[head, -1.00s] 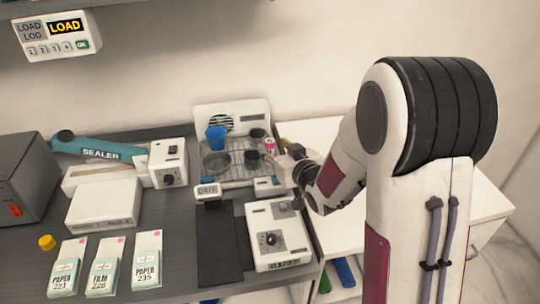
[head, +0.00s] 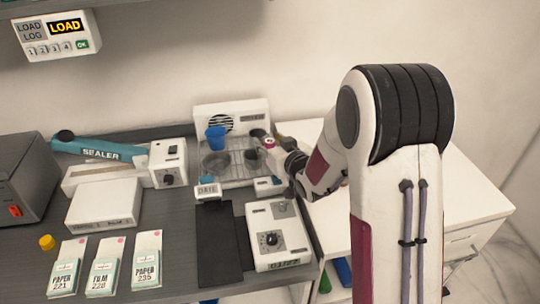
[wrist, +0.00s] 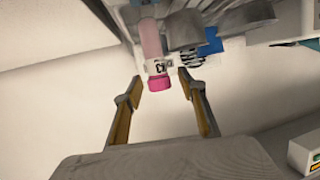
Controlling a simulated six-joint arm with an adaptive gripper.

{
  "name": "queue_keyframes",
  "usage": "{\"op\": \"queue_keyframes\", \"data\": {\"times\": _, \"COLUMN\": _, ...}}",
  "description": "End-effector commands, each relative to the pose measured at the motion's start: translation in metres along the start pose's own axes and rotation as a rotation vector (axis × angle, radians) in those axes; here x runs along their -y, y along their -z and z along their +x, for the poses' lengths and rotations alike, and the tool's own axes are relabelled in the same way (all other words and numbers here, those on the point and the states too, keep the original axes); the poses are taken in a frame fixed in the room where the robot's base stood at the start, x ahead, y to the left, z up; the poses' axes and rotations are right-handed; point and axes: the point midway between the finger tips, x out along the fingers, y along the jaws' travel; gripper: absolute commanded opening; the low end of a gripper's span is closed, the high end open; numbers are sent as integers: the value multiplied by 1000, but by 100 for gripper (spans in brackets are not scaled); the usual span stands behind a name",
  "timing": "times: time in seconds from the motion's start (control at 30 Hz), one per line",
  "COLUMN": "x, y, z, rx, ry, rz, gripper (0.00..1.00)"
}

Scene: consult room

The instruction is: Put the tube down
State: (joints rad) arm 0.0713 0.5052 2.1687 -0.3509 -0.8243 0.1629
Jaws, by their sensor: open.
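The tube (wrist: 152,45) has a pink cap and a white label with dark print. In the wrist view it lies just beyond and between the fingertips, with clear gaps on both sides. My gripper (wrist: 162,83) is open and empty. In the head view the tube (head: 268,143) shows as a small pink and white shape at the right side of the wire rack (head: 237,174). My gripper (head: 279,147) is close beside it, at its right. The tube's lower part is hard to make out there.
A blue cup (head: 216,138) and several dark cups stand at the wire rack, in front of a white vented unit (head: 232,117). A white box with a dial (head: 279,236) is in front. A sealer (head: 100,151) and labelled packets lie left. The white cabinet top (head: 440,205) is largely clear.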

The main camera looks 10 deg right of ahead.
Motion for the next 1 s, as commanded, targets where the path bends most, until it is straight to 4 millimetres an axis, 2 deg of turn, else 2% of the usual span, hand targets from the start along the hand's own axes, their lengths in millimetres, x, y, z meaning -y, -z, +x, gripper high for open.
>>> {"op": "queue_keyframes", "data": {"times": 0.37, "x": 0, "y": 0, "z": 0, "rx": 0, "ry": 0, "rz": 0, "gripper": 41}}
{"op": "queue_keyframes", "data": {"times": 0.43, "x": 0, "y": 0, "z": 0, "rx": 0, "ry": 0, "rz": 0, "gripper": 28}}
{"op": "queue_keyframes", "data": {"times": 0.5, "x": 0, "y": 0, "z": 0, "rx": 0, "ry": 0, "rz": 0, "gripper": 10}}
{"op": "queue_keyframes", "data": {"times": 0.53, "x": 0, "y": 0, "z": 0, "rx": 0, "ry": 0, "rz": 0, "gripper": 5}}
{"op": "queue_keyframes", "data": {"times": 0.67, "x": 0, "y": 0, "z": 0, "rx": 0, "ry": 0, "rz": 0, "gripper": 2}}
{"op": "queue_keyframes", "data": {"times": 1.0, "x": 0, "y": 3, "z": -1, "rx": -1, "ry": 0, "rz": 0, "gripper": 2}}
